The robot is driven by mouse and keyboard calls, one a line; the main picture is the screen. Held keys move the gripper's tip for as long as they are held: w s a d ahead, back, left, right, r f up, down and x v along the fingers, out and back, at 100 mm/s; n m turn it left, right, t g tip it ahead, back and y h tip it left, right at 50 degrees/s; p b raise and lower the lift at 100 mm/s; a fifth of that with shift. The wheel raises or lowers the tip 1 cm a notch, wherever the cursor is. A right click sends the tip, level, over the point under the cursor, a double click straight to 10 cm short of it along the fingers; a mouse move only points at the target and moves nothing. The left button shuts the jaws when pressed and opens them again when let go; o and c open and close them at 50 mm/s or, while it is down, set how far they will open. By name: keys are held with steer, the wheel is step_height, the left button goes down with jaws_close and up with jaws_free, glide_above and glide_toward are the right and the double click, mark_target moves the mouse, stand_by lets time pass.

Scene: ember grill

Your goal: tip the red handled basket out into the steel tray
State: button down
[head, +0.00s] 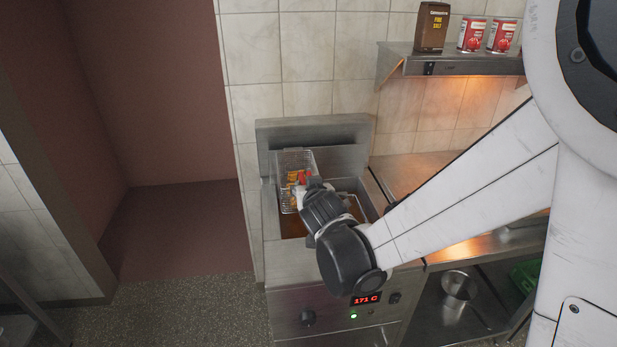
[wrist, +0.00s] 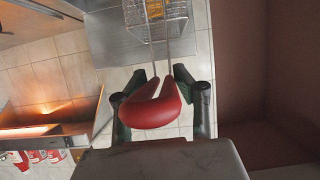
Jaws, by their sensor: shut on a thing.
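The wire basket (head: 288,160) is at the left side of the fryer, with yellow food in it. Whether it hangs above the oil or touches it, I cannot tell. In the wrist view its mesh (wrist: 178,14) shows at the top, with two metal rods running to the red handle (wrist: 153,112). My gripper (wrist: 157,90) is shut on that red handle, one finger on each side. In the head view my gripper (head: 318,192) is at the fryer and hides part of the basket. I cannot make out the steel tray for certain in either view.
The fryer (head: 290,265) reads 171 C, with brown oil in its well. Part of another wire shape (head: 352,203) shows right of my gripper. A steel counter (head: 410,170) lies to the right, below a shelf (head: 465,66) with a brown carton (head: 432,28) and red cans (head: 472,35).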

steer(key=shift+r, duration=0.15)
step_height(320, 180, up, 4)
steer(key=p, duration=0.3)
steer(key=shift+r, duration=0.25)
steer(key=shift+s, duration=0.1)
stand_by(0.3)
steer(key=s, duration=0.4)
steer(key=shift+s+d, duration=0.3)
steer(key=shift+d, duration=0.1)
steer(key=shift+d+b, duration=0.1)
steer(key=shift+b, duration=0.2)
